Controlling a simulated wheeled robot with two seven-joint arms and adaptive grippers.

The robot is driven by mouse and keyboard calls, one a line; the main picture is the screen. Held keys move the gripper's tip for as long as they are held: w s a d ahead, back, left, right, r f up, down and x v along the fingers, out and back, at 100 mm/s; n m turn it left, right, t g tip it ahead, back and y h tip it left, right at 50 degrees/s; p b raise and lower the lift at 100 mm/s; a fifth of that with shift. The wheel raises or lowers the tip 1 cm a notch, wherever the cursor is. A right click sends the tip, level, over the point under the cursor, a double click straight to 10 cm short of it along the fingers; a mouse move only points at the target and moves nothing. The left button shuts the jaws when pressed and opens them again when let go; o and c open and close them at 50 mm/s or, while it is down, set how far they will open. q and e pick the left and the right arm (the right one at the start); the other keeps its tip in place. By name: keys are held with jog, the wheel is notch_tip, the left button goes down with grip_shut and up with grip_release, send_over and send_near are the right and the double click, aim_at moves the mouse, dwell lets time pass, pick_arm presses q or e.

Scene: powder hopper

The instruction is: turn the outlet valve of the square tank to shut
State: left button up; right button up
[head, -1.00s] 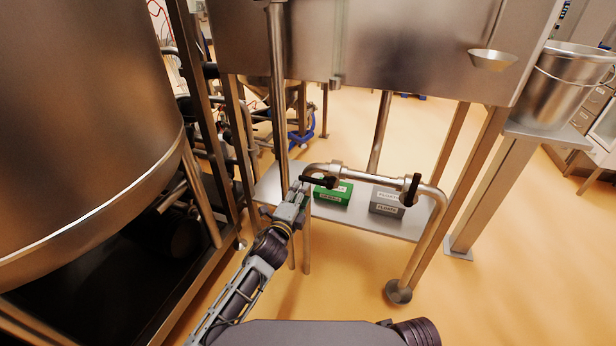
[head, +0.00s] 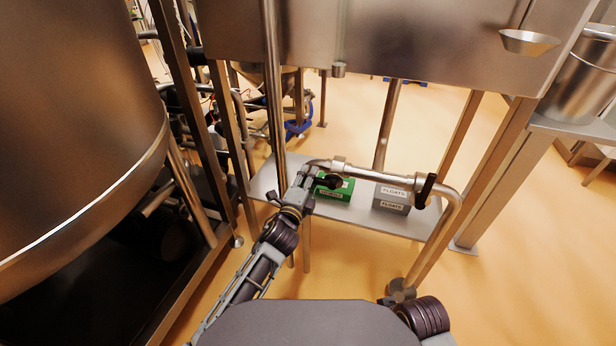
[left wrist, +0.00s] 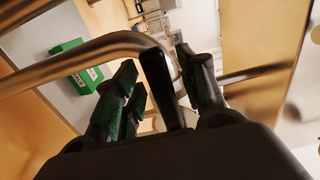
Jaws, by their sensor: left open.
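The square tank (head: 420,50) is the large steel box at the top of the head view. Below it runs a bent steel outlet pipe (head: 385,178) with two black valve handles. The left handle (head: 331,182) is beside my left gripper (head: 309,180) and partly hidden by it. The right handle (head: 424,190) stands upright across the pipe near its bend. In the left wrist view, a black handle (left wrist: 158,82) lies between the spread fingers of my open left gripper (left wrist: 165,85). I cannot tell whether either finger touches it. My right gripper is out of view.
A low steel shelf (head: 360,218) under the pipe holds a green box (head: 336,190) and a grey box (head: 392,198). A big round vessel (head: 70,110) fills the left. Steel legs (head: 480,185) stand around the pipe. Open floor lies beyond.

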pick_arm(q)
jog(key=shift+c, duration=0.3)
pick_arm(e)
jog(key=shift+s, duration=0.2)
pick_arm(q)
grip_shut()
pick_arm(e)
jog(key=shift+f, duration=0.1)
